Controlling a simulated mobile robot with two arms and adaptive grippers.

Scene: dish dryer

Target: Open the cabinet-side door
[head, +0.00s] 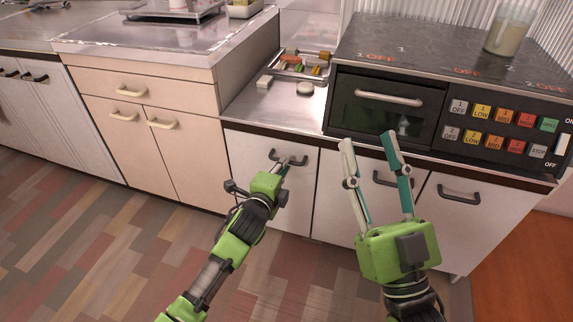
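A row of white cabinet doors with dark handles runs under the counter. The leftmost white door (262,147) stands next to the beige cabinet and looks closed. Its dark handle (296,161) is partly hidden by my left gripper (286,163). The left fingertips are at this handle; I cannot tell whether they grip it. My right gripper (369,142) is open and empty, fingers pointing up, in front of the middle door (332,185) and below the dark appliance (345,118). It partly hides the middle door's handle (381,178).
The right white door (455,225) has its own handle (459,194). Beige cabinets (150,140) stand to the left. The wooden floor (100,240) at left is clear.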

